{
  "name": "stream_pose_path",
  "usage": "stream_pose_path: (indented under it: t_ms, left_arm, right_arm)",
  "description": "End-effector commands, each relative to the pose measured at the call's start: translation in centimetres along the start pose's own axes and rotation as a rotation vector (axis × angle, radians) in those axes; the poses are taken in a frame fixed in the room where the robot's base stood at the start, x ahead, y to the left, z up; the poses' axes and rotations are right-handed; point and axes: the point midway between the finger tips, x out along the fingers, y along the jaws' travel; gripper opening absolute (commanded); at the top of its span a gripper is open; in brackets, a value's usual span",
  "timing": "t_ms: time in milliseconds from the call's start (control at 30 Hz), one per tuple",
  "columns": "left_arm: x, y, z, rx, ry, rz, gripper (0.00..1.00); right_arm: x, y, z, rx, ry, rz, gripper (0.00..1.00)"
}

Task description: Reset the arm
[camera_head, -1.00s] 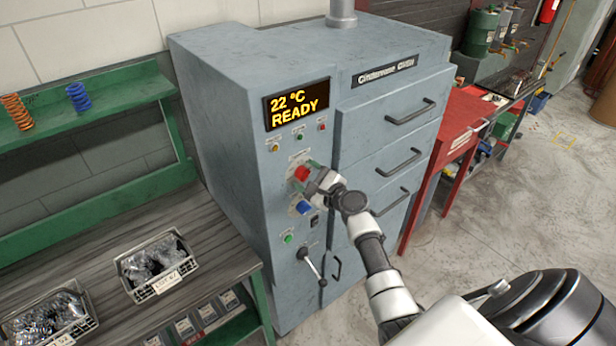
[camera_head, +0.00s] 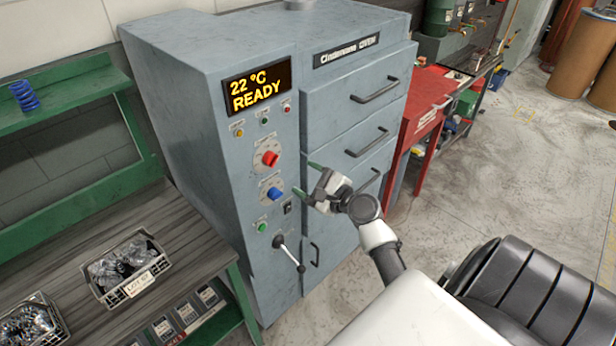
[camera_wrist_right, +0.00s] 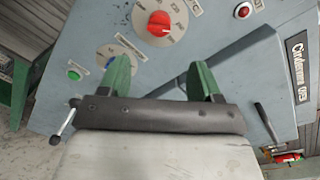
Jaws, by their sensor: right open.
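My right gripper (camera_head: 306,180) is open and empty in front of the grey oven (camera_head: 180,110), just right of its control panel. In the right wrist view its two green fingers (camera_wrist_right: 158,75) stand wide apart with nothing between them. The red knob (camera_head: 270,158) and the blue knob (camera_head: 275,194) sit on the panel to the left of the gripper, apart from it. In the right wrist view the red knob (camera_wrist_right: 159,23) is beyond the fingertips and the blue knob (camera_wrist_right: 108,58) is partly hidden by a finger. My left gripper is not in view.
The oven display (camera_head: 257,88) reads 22 °C READY. A lever (camera_head: 290,253) juts out low on the panel. A workbench (camera_head: 190,235) with bins of parts (camera_head: 132,270) is at left. Open floor lies at right.

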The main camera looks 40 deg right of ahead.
Motion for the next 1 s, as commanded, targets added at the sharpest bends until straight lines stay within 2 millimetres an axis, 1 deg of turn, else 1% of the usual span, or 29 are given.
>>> stream_pose_path:
  t_ms: [467,567,667,767,800,867,900,967,1000]
  left_arm:
    - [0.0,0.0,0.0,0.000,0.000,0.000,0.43]
    - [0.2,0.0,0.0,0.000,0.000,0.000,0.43]
    - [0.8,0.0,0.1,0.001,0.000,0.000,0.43]
    - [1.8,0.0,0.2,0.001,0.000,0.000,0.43]
    - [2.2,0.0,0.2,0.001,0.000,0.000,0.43]
    - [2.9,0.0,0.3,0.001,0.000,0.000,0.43]
    - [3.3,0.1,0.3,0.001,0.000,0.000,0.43]
    - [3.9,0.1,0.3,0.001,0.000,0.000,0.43]
    - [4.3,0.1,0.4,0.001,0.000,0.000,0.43]
  right_arm:
    - [0.0,0.0,0.0,0.000,0.000,0.000,0.64]
    - [0.1,0.7,-0.7,-0.012,0.014,0.010,0.64]
    - [0.3,3.3,-3.0,-0.067,0.067,0.051,0.64]
    - [0.2,8.2,-7.1,-0.184,0.154,0.140,0.64]
    - [0.0,10.5,-9.0,-0.245,0.191,0.187,0.64]
    - [-0.7,14.3,-11.8,-0.346,0.242,0.270,0.64]
    - [-1.3,16.8,-13.6,-0.418,0.269,0.327,0.64]
    - [-2.4,20.6,-16.1,-0.525,0.301,0.419,0.64]
    - [-3.4,23.1,-17.7,-0.598,0.315,0.485,0.64]
